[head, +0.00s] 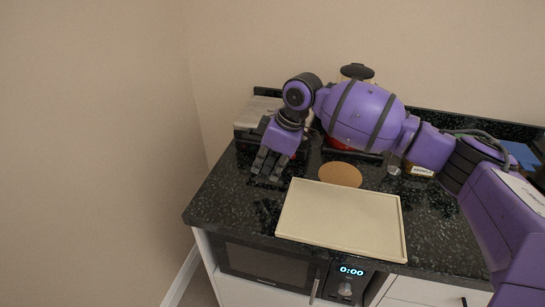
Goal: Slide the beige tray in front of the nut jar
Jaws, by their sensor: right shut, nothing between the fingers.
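The beige tray (342,222) lies flat on the black speckled counter, near its front edge. My right gripper (267,171) points down over the counter, left of and behind the tray's back left corner. It is shut and empty, apart from the tray. A container with a dark lid (357,71) shows behind my right arm, its body mostly hidden. A small clear glass item (393,166) stands behind the tray to the right. I cannot tell which of these is the nut jar. My left gripper is not in view.
A round brown cork mat (340,174) lies just behind the tray. A small labelled block (419,171) stands at the back right. A grey appliance (258,115) stands at the back left. A microwave (265,263) is below the counter. The counter left of the tray is clear.

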